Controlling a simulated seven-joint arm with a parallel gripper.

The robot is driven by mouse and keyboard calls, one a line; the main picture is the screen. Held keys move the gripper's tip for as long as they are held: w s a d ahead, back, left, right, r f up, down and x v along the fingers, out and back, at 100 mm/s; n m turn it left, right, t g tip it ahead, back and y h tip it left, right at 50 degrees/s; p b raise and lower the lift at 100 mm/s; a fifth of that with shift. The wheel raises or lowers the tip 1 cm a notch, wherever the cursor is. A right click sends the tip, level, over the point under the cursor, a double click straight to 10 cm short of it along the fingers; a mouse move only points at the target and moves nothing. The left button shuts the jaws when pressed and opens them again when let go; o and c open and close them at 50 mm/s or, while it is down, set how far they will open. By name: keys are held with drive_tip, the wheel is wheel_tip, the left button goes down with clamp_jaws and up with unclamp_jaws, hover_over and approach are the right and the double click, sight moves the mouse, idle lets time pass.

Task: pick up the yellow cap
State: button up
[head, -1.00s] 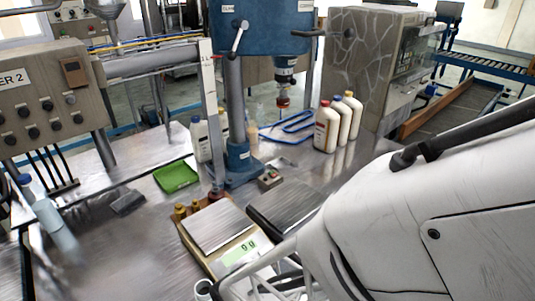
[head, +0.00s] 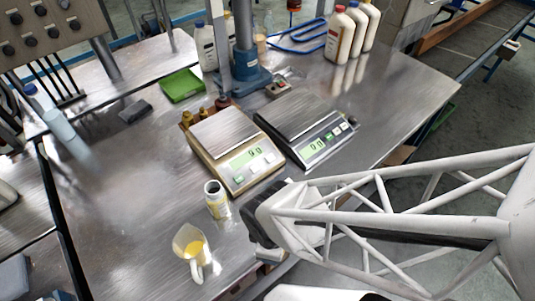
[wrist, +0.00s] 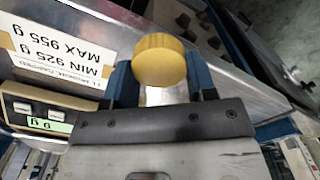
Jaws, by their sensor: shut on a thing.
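The yellow cap (wrist: 159,58) is a round disc in the wrist view, upper middle. My gripper (wrist: 162,80) is shut on it, with one blue finger at each side. In the head view my gripper's dark end (head: 262,222) is at the front edge of the table, right of the small open bottle (head: 216,200). I cannot make out the cap in the head view. Whether the cap touches anything below it cannot be told.
A jug with yellow oil (head: 188,245) stands at the front. Two scales, a left one (head: 232,165) and a right one (head: 318,148), lie behind my gripper. A sign reading MIN 925 g MAX 955 g (wrist: 70,45) shows upside down. The left tabletop (head: 125,185) is fairly clear.

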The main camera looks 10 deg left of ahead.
drive_tip(key=s+d, duration=0.4)
drive_tip(key=s, duration=0.1)
drive_tip(key=shift+s+d+r, duration=0.15)
drive_tip(key=shift+d+r, duration=0.15)
drive_tip(key=shift+d, duration=0.1)
drive_tip(key=shift+s+d, duration=0.1)
idle(0.3)
idle(0.6)
wheel_tip(320, 180, up, 12)
drive_tip(key=m, duration=0.6)
hover_over(212, 186)
drive_tip(key=shift+r, duration=0.15)
drive_tip(key=shift+f, duration=1.65)
drive_tip(key=shift+f, duration=0.55)
idle(1.5)
